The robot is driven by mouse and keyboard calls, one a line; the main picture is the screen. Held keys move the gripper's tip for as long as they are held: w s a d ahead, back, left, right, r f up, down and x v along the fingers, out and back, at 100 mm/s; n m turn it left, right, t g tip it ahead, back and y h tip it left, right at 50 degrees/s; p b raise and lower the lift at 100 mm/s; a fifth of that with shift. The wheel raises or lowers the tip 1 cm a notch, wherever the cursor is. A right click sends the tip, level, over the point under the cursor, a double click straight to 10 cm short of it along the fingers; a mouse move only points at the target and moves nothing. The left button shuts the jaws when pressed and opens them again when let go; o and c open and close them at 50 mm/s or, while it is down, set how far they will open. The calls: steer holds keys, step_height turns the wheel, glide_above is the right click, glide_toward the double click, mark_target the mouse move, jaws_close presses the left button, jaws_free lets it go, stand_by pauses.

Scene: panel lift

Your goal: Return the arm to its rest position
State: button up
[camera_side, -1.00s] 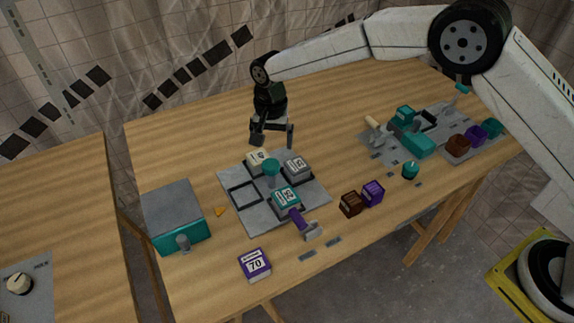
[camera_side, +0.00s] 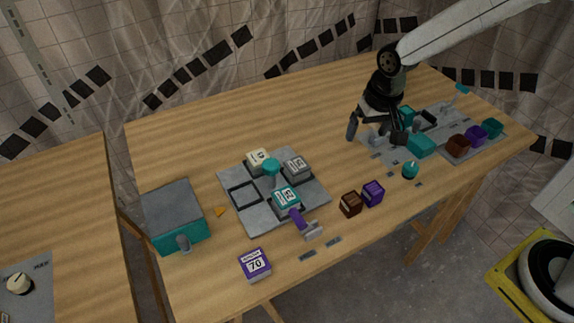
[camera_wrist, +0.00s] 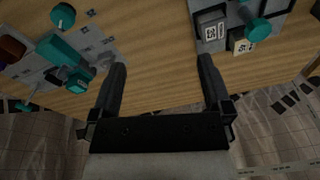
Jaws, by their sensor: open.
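My gripper (camera_side: 377,132) is at the right half of the table in the side view, above the left edge of the right-hand grey panel. Its two fingers are apart. In the wrist view my gripper (camera_wrist: 162,75) shows both fingers spread, with only bare wooden table between them. The gripper covers part of the right-hand panel in the side view, so I cannot see all of what lies behind it.
A grey tray (camera_side: 240,213) with teal, grey and cream blocks sits mid-table. The right-hand panel (camera_side: 393,157) carries teal parts. Brown (camera_side: 350,204) and purple (camera_side: 373,194) blocks stand between them. A teal-sided box (camera_side: 178,238) is at left. The table's back is clear.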

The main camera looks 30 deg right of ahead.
steer(key=s+d+n+t, duration=0.1)
steer(key=s+d, duration=0.5)
steer(key=s, duration=0.7)
steer(key=shift+f+n, duration=0.25)
steer(key=shift+n, duration=0.55)
